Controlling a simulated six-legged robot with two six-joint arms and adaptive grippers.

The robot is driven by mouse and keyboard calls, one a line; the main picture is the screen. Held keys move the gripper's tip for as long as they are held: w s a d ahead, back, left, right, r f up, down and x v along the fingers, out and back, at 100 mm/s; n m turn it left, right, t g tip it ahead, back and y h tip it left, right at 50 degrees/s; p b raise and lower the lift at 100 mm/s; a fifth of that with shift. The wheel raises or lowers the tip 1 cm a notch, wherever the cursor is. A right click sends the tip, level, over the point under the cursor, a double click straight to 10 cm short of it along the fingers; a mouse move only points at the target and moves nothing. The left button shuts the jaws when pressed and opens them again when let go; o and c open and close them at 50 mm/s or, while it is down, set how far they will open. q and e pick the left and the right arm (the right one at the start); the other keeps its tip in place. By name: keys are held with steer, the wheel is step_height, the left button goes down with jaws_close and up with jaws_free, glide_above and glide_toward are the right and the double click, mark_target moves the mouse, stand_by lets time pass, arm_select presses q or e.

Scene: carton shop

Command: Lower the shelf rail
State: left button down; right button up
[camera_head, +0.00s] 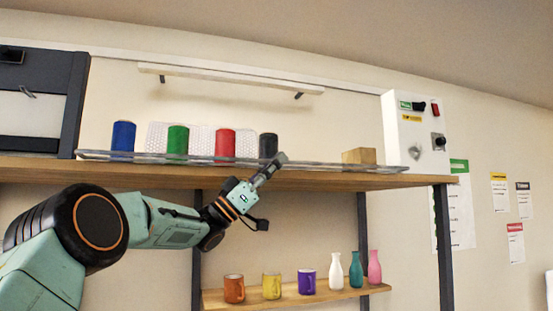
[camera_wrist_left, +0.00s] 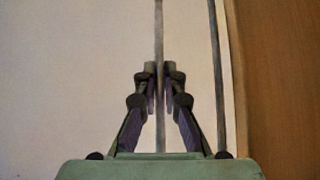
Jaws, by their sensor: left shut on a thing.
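The shelf rail (camera_head: 330,165) is a thin, clear-looking rail with grey bars. It runs along the front edge of the upper wooden shelf (camera_head: 400,182), just above the board. My left gripper (camera_head: 280,160) reaches up from below and is shut on the rail, in front of the black can. In the left wrist view the fingers (camera_wrist_left: 160,85) close on one thin bar of the rail (camera_wrist_left: 159,30). A second bar runs parallel to the right, by the shelf's wood (camera_wrist_left: 280,90). My right gripper is not in view.
Behind the rail stand a blue can (camera_head: 123,137), a green can (camera_head: 177,140), a red can (camera_head: 225,143), a black can (camera_head: 267,146) and a wooden block (camera_head: 360,156). A lower shelf (camera_head: 300,297) holds mugs and bottles. A control box (camera_head: 412,130) is at right.

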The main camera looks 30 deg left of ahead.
arm_select(q)
steer(key=shift+s+a+f+m+g+h, duration=0.1)
steer(key=shift+m+g+h, duration=0.5)
steer(key=shift+m, duration=0.4)
steer(key=c, duration=1.8)
jaws_free()
steer(key=o, duration=0.4)
steer(key=shift+s+a, duration=0.15)
steer(key=shift+s, duration=0.15)
steer(key=shift+c, duration=0.2)
steer(key=shift+w+f+y, duration=0.15)
steer(key=shift+w+y, duration=0.15)
steer(key=shift+s+f, duration=0.1)
steer(key=shift+f, duration=0.1)
steer(key=v, duration=1.1)
steer(key=shift+s+a, duration=0.2)
